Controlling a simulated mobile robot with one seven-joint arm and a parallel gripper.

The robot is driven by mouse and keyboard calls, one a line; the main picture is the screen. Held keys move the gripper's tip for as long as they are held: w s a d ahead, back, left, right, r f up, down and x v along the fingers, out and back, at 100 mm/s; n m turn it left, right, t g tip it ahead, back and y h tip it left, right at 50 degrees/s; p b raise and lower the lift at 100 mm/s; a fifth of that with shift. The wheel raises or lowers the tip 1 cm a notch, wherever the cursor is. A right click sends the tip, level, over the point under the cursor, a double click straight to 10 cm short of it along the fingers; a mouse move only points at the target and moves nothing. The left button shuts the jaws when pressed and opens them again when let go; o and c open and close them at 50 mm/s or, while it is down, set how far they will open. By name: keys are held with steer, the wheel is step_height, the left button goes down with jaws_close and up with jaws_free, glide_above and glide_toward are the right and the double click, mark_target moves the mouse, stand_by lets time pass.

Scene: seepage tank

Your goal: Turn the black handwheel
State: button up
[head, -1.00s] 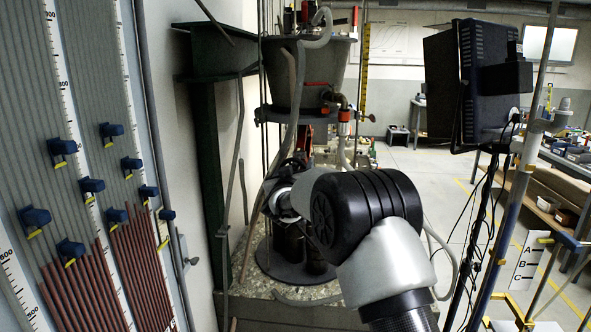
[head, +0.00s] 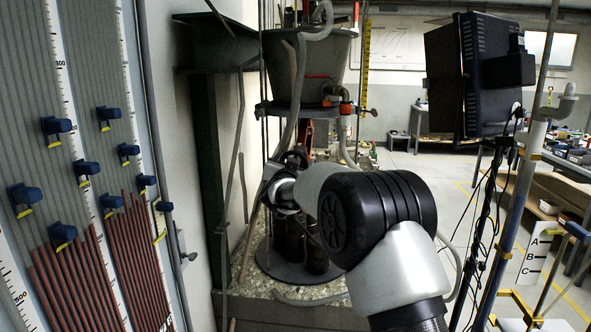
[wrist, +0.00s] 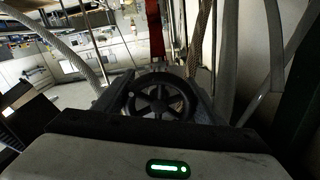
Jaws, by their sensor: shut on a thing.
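The black handwheel (wrist: 158,98) shows in the wrist view as a dark ring with spokes. My gripper (wrist: 162,88) is shut on it, with one finger at each side of the rim. In the head view my gripper (head: 293,162) is small and dark in front of the stand below the tank. There my own arm hides part of the area, and I cannot clearly tell the wheel from the gripper.
Grey hoses (head: 291,105) hang close beside my gripper. A green steel column (head: 205,150) stands to the left, beside a panel of tubes (head: 85,190) with blue clips. A black monitor (head: 468,75) on a pole stands at the right. Open floor (head: 400,170) lies behind my arm.

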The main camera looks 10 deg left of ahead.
steer(key=m+b, duration=0.1)
steer(key=m, duration=0.1)
steer(key=m+b, duration=0.1)
steer(key=m, duration=0.1)
steer(key=shift+a+f+m, duration=0.15)
steer(key=shift+f+m, duration=0.15)
steer(key=shift+f, duration=0.1)
steer(key=m+b, duration=0.2)
steer(key=m, duration=0.2)
steer(key=shift+a+b, duration=0.1)
steer(key=shift+b, duration=0.2)
steer(key=shift+m, duration=0.4)
steer(key=o, duration=1)
steer(key=shift+r, duration=0.1)
steer(key=shift+o, duration=0.2)
steer(key=shift+r, duration=0.2)
steer(key=shift+s, duration=0.45)
steer(key=s+b, duration=0.1)
steer(key=s, duration=1.5)
steer(key=shift+s+a, duration=0.25)
steer(key=shift+s, duration=0.05)
